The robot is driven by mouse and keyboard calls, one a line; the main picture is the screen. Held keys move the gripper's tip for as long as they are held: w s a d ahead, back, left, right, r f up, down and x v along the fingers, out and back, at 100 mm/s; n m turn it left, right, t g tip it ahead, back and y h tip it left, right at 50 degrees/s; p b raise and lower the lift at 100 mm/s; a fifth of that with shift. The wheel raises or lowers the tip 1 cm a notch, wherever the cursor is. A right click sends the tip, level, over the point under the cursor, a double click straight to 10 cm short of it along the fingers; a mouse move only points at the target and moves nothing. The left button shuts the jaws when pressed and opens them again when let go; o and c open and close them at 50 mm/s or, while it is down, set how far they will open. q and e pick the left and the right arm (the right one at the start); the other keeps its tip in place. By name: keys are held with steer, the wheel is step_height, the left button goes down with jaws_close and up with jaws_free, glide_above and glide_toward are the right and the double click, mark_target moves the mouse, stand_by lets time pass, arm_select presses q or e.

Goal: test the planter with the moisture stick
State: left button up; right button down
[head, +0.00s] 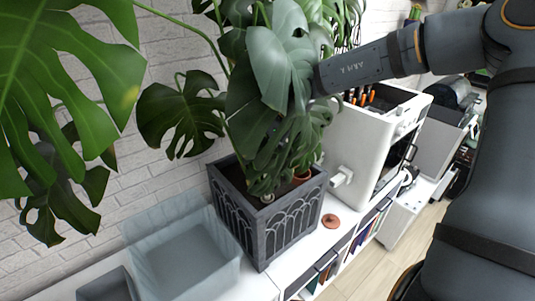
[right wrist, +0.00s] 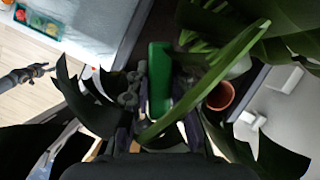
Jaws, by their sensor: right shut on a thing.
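The planter (head: 266,228) is a dark grey box with arched panels, standing on the white shelf top. A large monstera (head: 285,72) grows from it. My right arm reaches in from the right in the head view, and its gripper is hidden behind the leaves there. In the right wrist view my right gripper (right wrist: 158,108) is shut on a green bar, seemingly the moisture stick (right wrist: 159,75). Leaves cross in front of it; its lower end is hidden, so I cannot tell whether it touches soil. A small dark gripper, apparently my left (right wrist: 42,72), shows at the left; its jaws are unclear.
A terracotta pot (right wrist: 221,95) sits among the leaves beside the stick. A translucent bin (head: 183,250) stands left of the planter, and a white machine (head: 362,150) stands right. A small terracotta disc (head: 331,221) lies on the shelf. Broad leaves crowd the space around my right gripper.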

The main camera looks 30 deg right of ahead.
steer(key=shift+f+b, duration=2.35)
steer(key=shift+f, duration=0.15)
steer(key=c, duration=1.1)
jaws_free()
steer(key=shift+c, duration=0.2)
steer(key=shift+o, duration=0.4)
steer(key=o, duration=0.5)
steer(key=shift+o, duration=0.2)
